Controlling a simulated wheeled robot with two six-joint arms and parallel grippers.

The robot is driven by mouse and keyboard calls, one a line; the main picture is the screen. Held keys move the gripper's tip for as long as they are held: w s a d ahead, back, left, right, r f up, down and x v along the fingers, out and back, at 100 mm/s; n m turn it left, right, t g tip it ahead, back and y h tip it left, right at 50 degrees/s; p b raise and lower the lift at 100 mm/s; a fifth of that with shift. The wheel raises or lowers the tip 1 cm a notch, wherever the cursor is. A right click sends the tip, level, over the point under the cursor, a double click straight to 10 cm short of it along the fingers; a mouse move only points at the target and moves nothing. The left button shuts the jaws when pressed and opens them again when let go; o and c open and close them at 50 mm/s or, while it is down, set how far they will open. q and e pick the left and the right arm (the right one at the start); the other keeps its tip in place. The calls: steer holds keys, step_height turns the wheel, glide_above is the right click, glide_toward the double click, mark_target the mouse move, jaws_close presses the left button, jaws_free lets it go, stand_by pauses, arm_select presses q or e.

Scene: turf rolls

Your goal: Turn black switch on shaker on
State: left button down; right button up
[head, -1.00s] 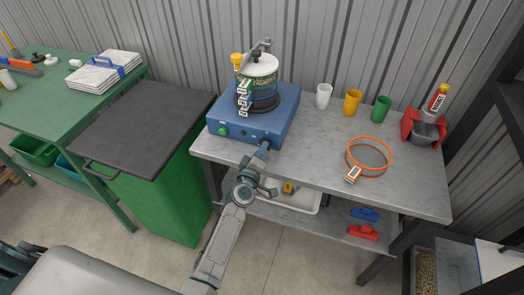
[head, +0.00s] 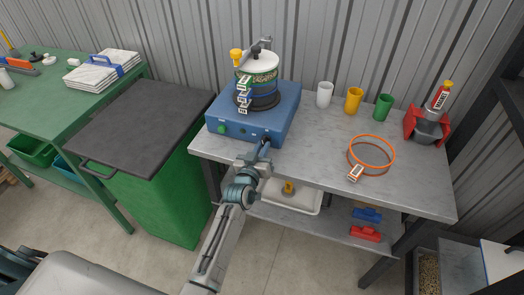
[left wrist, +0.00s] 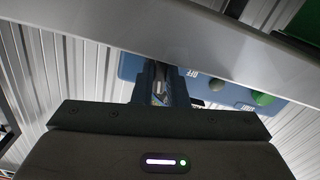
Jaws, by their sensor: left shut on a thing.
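The blue shaker (head: 285,112) stands on the grey bench at the left, with a white-lidded sieve stack (head: 258,66) clamped on top. Its front panel has a green knob (head: 222,129) at the left and a small dark knob (head: 243,133) beside it. My left gripper (head: 266,145) is at the right part of this panel, shut on what seems to be the black switch, which its fingers hide. In the left wrist view, the fingers (left wrist: 163,86) reach the blue panel beside the grey knob (left wrist: 217,84) and the green knob (left wrist: 264,99). My right gripper is not in view.
The bench (head: 320,145) also holds several cups, an orange-rimmed sieve (head: 371,154) and a red holder (head: 411,125). A white tray (head: 300,200) lies on the shelf below. A green bin (head: 165,205) stands left of the bench.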

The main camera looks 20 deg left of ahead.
arm_select(q)
steer(key=shift+f+m+b, duration=0.1)
steer(key=shift+m+b, duration=0.55)
steer(key=shift+m, duration=0.45)
steer(key=c, duration=1.4)
jaws_free()
steer(key=shift+c, duration=0.2)
steer(key=shift+s, duration=0.4)
steer(key=s+b, duration=0.3)
steer(key=s, duration=0.7)
steer(key=shift+a, duration=0.15)
